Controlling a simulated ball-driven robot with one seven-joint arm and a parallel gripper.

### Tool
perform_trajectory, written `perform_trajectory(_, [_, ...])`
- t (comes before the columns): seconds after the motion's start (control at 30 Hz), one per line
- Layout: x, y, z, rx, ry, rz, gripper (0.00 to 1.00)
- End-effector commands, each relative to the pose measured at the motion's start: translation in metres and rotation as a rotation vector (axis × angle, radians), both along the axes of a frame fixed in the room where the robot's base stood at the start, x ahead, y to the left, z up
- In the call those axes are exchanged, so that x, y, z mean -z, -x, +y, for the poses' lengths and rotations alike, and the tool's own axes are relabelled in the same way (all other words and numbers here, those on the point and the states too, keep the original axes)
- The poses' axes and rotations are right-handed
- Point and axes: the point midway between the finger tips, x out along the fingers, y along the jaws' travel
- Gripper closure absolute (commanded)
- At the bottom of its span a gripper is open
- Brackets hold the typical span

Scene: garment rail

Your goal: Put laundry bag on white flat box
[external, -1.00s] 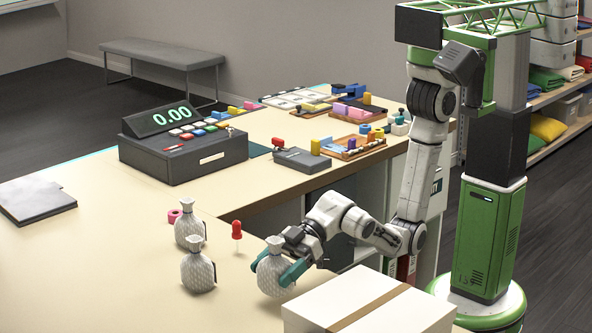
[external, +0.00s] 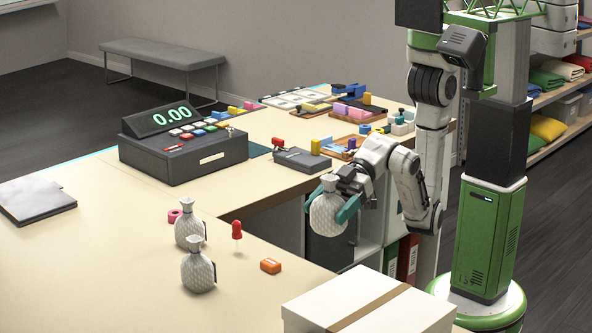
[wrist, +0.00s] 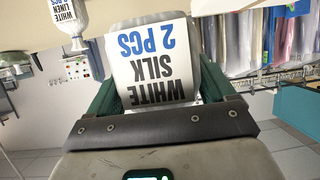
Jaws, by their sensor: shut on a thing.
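My gripper (external: 335,207) is shut on a pale grey patterned laundry bag (external: 327,216) with a tied neck, held upright in the air near the inner corner of the counter. In the wrist view the held bag (wrist: 155,68) shows a label reading "WHITE SILK 2 PCS" between my teal fingers. Two similar bags stand on the counter, one farther back (external: 188,233) and one nearer (external: 198,270). The wrist view shows another bag labelled "WHITE LINEN" (wrist: 68,20). A white flat box (external: 355,300) with a brown tape strip is at the bottom right, below and in front of my gripper.
An orange block (external: 270,266), a red-topped pin (external: 237,232) and a pink ring (external: 175,215) sit on the counter (external: 110,280). The cash register (external: 185,150) and several small trays stand farther back. The box top is clear.

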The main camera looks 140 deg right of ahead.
Motion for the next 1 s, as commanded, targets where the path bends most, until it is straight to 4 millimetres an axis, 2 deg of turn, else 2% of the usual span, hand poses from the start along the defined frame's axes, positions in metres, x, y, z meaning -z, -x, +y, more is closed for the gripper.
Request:
perform_trajectory(0.03, [-0.019, 0.002, 0.015, -0.035, -0.001, -0.002, 0.55])
perform_trajectory(0.2, [-0.052, 0.011, 0.068, -0.159, 0.0, -0.001, 0.55])
perform_trajectory(0.3, [-0.067, 0.019, 0.096, -0.226, 0.0, 0.0, 0.55])
perform_trajectory(0.5, [-0.086, 0.033, 0.133, -0.317, 0.0, 0.0, 0.55])
perform_trajectory(0.67, [-0.085, 0.034, 0.143, -0.34, -0.002, -0.003, 0.55])
perform_trajectory(1.0, [-0.07, 0.012, 0.148, -0.34, -0.002, -0.007, 0.55])
